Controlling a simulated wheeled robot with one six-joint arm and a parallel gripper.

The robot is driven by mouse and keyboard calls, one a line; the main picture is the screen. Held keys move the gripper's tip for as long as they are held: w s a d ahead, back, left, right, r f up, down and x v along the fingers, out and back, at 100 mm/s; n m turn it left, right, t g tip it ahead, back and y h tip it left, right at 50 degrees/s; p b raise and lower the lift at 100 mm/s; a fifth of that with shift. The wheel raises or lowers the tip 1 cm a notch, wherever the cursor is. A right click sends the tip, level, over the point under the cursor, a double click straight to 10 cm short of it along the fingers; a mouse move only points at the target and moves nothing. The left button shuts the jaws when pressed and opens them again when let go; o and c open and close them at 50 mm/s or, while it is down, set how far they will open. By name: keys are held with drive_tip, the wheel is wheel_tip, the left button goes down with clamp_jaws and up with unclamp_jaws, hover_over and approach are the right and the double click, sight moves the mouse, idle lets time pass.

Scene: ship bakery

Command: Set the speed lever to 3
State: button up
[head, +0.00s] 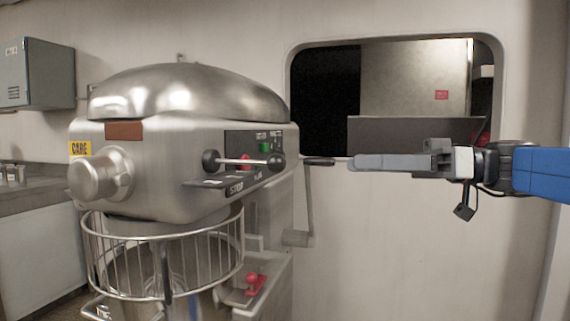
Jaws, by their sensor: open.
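The steel mixer (170,150) stands at left centre in the head view. Across its control face runs a pale rod with black ball ends, which looks like the speed lever (245,161). The rod is nearly level. Its scale marks are too small to read, so I cannot tell its setting. My gripper (358,161) is to the right of the mixer, pointing left, empty and seen from the side. It is apart from the lever, and the gap between its fingers is hard to see.
A crank with a black grip (318,161) stands between my gripper tips and the mixer face. Green (264,147) and red buttons sit by the lever. A wire guard (160,255) rings the bowl below. A wall opening (420,130) is behind my gripper.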

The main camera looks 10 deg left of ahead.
sight(276, 163)
drive_tip(key=a, duration=0.5)
drive_tip(key=s+a, duration=0.1)
drive_tip(key=a, duration=0.4)
drive_tip(key=s+a, duration=0.1)
drive_tip(key=a, duration=0.5)
drive_tip(key=shift+a, duration=0.1)
drive_tip(key=shift+c, duration=0.7)
clamp_jaws()
